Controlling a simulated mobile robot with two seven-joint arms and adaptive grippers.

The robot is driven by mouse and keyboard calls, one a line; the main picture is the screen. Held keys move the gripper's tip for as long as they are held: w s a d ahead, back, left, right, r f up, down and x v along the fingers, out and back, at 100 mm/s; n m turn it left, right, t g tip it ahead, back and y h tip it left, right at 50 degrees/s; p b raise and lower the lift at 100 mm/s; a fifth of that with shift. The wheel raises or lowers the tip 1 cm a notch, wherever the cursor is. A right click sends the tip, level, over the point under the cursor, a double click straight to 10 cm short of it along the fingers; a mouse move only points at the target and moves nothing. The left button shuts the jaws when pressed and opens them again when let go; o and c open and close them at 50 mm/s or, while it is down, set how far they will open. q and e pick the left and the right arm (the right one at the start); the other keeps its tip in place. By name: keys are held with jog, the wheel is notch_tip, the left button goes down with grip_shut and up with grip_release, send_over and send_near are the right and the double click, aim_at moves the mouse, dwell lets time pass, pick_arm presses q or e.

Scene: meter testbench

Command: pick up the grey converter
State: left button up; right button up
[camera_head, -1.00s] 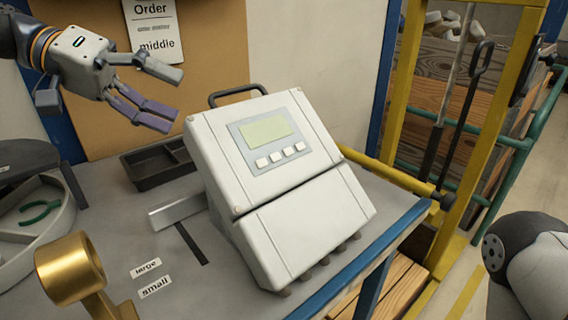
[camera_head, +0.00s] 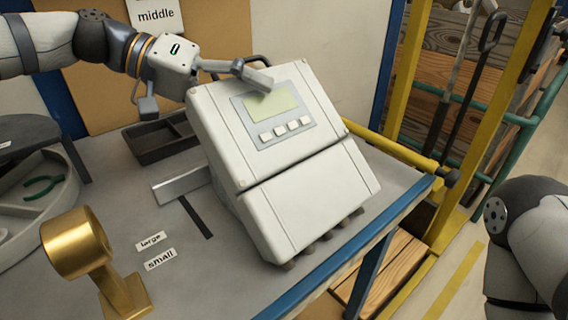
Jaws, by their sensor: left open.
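My left gripper (camera_head: 256,76) is open at the converter's upper edge, by the handle. One finger shows in front of the upper face, over the screen's top edge. The other finger is hidden behind the converter or the hand. I cannot tell whether it touches. My right arm (camera_head: 535,235) shows at the right edge; its gripper is out of view.
A gold part (camera_head: 75,243) stands at the front left, near the "large" and "small" labels (camera_head: 160,259). A round grey bin with green pliers (camera_head: 43,186) is at the left. A yellow rail (camera_head: 395,150) runs at the right.

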pick_arm(q)
grip_shut()
jog(key=shift+r, duration=0.2)
